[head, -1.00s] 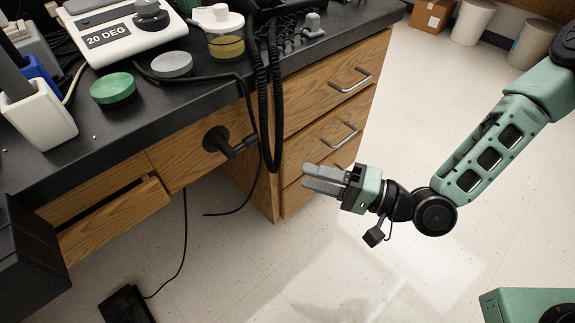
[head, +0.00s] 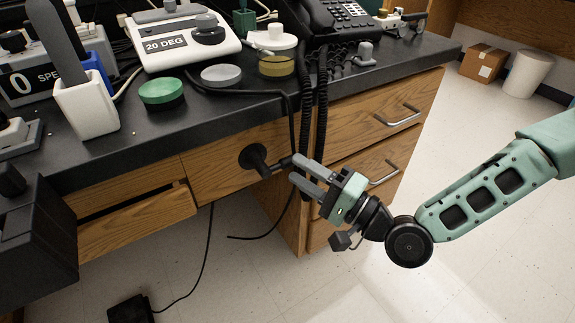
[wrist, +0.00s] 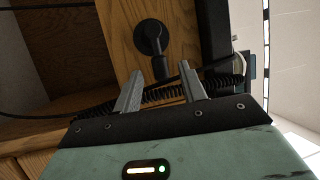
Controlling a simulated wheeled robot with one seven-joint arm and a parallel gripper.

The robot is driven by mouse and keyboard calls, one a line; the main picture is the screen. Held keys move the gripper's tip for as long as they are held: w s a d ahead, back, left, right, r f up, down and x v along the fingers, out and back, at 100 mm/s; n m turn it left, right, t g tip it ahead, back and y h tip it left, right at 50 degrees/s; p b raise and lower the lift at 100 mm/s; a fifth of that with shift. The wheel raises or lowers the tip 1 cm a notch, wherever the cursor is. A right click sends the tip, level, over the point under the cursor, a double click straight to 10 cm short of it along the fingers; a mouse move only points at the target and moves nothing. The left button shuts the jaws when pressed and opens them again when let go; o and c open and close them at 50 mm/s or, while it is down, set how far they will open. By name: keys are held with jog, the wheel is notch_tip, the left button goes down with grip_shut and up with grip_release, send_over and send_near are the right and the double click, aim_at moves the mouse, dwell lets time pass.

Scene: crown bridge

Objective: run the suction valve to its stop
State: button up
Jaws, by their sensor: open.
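The suction valve (head: 254,158) is a black round boss with a lever on the wooden front under the counter. Its lever points right, toward my gripper. In the wrist view the valve (wrist: 151,36) is straight ahead, with its lever hanging down toward the gap between my fingers. My gripper (head: 297,169) is open, its grey fingertips at or just short of the lever's end; contact cannot be told. In the wrist view my gripper (wrist: 158,74) has its fingers on either side of the lever's line. Nothing is held.
A black coiled cord (head: 322,105) hangs from the counter by my gripper; in the wrist view the cord (wrist: 165,93) crosses between my fingers. A drawer (head: 140,222) at left stands slightly out. Drawers with metal handles (head: 398,115) are at right. The floor below is mostly clear.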

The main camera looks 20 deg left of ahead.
aim_at(291, 166)
jog(key=shift+x, duration=2)
grip_shut()
